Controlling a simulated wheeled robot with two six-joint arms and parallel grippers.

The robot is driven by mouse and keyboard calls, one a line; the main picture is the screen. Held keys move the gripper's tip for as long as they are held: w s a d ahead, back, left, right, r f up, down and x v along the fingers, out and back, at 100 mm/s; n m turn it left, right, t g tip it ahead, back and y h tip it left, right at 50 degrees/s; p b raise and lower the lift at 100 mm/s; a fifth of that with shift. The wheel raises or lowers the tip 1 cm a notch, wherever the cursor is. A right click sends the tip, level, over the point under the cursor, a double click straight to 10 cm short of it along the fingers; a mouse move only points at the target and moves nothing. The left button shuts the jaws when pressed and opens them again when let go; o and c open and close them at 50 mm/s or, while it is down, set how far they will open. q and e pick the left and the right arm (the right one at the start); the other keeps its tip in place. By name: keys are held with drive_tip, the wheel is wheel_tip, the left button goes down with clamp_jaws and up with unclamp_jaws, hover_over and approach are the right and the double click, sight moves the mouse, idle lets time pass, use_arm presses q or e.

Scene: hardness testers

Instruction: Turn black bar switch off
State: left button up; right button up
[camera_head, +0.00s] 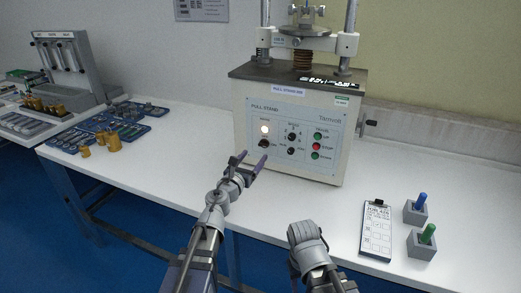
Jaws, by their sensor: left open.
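The tester, a beige pull stand (330,165), stands on the white table with a light blue control panel facing me. A lit round lamp (264,129) glows at the panel's upper left. Just below it is a black bar switch (264,143); its exact angle is too small to tell. My left gripper (254,164) is open and empty in front of the panel, just below the black switch, its two fingers pointing up toward it. No contact can be made out. My right arm's end (305,240) is low at the front centre; its fingers cannot be made out.
Other knobs (291,137) and green and red buttons (317,146) sit right of the switch. A clipboard (376,230) and two grey blocks with blue (416,212) and green (422,243) handles lie at right. Blue trays (120,125) and brass weights lie at left.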

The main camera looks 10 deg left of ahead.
sight(262, 145)
use_arm(q)
drive_tip(key=x, duration=0.7)
clamp_jaws()
idle(0.5)
